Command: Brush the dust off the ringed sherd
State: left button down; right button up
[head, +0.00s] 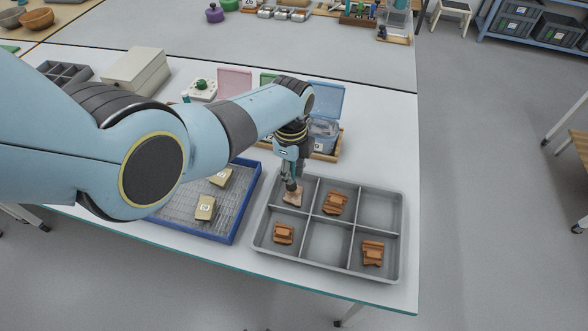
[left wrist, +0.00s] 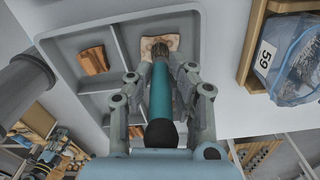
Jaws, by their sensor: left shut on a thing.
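The dusty pale sherd (head: 293,198) lies in the back left compartment of the grey divided tray (head: 329,268). In the left wrist view the sherd (left wrist: 173,41) shows faint ring marks under a pale coat. My left gripper (head: 289,170) is over that compartment, shut on a brush. The brush has a teal handle (left wrist: 161,92) and brown bristles that point at the sherd. The bristle end overlaps the sherd in both views; I cannot tell whether it touches. The bristles hide part of the sherd. My right gripper is not in view.
Orange-brown sherds (head: 335,203) lie in other compartments. The front middle and back right compartments are empty. A blue-rimmed tray (head: 234,232) with tagged pieces stands to the left. A clear blue-lidded box (head: 324,130) in a wooden holder stands behind.

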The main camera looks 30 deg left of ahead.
pick_arm(q)
jog(key=shift+w+d, duration=0.2)
jog(key=shift+d, duration=0.65)
jog(key=shift+s+a, duration=0.25)
jog(key=shift+a, duration=0.7)
jog(key=shift+w+d, duration=0.25)
jog(key=shift+d, duration=0.7)
jog(key=shift+s+a+p, duration=0.2)
jog(key=shift+a+p, duration=0.15)
jog(key=shift+a, duration=0.6)
jog(key=shift+w+d+f, duration=0.15)
jog(key=shift+d, duration=0.8)
